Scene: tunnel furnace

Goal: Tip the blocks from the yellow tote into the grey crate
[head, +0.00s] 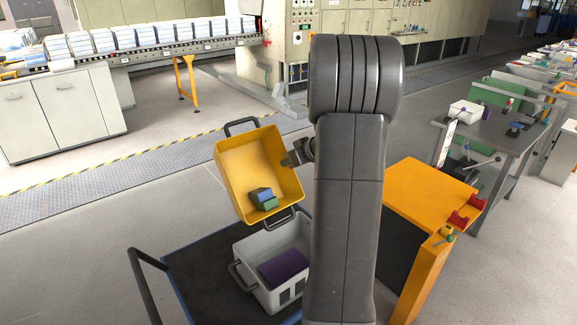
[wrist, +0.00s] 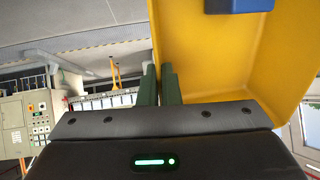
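The yellow tote (head: 240,172) is held in the air in the head view, tilted with its open side toward the camera and one end lowered. A blue block (head: 261,194) and a green block (head: 268,205) rest together at its low end. My gripper (head: 293,158) is at the tote's right wall; in the wrist view its green fingers (wrist: 160,85) straddle the yellow wall. A blue block also shows in the tote at the top of the wrist view (wrist: 238,5). The grey crate (head: 249,251) stands below the tote, with a purple piece (head: 284,267) inside. My arm hides the crate's right side.
The crate stands on a dark cart (head: 195,262) with a black handle (head: 146,280). An orange-topped bench (head: 425,190) is right of my arm. A grey worktable (head: 490,130) stands farther right. Open floor lies behind, toward the conveyor (head: 150,52).

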